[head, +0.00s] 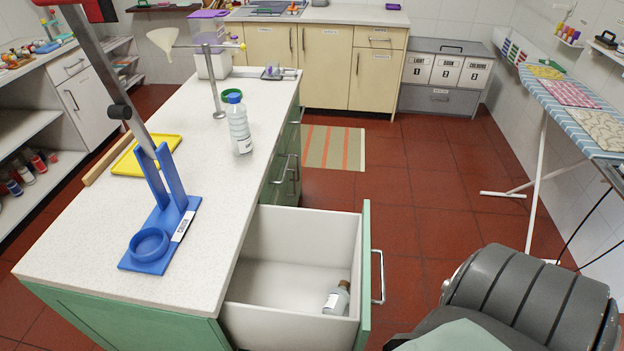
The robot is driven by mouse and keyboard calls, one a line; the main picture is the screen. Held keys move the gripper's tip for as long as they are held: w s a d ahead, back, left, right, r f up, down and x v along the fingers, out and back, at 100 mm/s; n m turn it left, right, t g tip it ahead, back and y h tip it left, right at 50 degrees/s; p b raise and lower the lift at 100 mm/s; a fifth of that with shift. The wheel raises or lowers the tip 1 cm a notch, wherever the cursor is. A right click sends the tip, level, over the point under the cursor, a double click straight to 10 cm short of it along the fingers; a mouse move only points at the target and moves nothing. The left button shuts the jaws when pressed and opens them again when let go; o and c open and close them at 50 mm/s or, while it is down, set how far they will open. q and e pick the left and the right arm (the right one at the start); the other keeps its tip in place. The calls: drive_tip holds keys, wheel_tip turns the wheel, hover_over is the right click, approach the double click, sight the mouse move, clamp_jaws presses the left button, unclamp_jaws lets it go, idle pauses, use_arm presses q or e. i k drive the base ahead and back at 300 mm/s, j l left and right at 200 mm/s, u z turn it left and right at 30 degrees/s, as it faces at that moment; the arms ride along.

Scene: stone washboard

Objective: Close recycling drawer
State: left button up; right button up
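A drawer (280,287) with white inner walls stands pulled open from the right side of the green counter unit. A bottle (338,298) with a pale label lies inside, near the front. I see no label on the drawer that says recycling. Neither of my grippers is in view.
A dark grey ridged object (530,300) stands right of the drawer, with red floor (410,240) between. An ironing board (580,108) is at right.

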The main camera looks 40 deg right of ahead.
sight(289, 259)
drive_tip(key=k+l+z, duration=0.15)
drive_tip(key=z, duration=0.25)
drive_tip(key=k+l+z, duration=0.15)
drive_tip(key=l+z, duration=0.2)
drive_tip(key=k+l+z, duration=0.1)
drive_tip(key=l+z, duration=0.3)
drive_tip(key=j, duration=0.1)
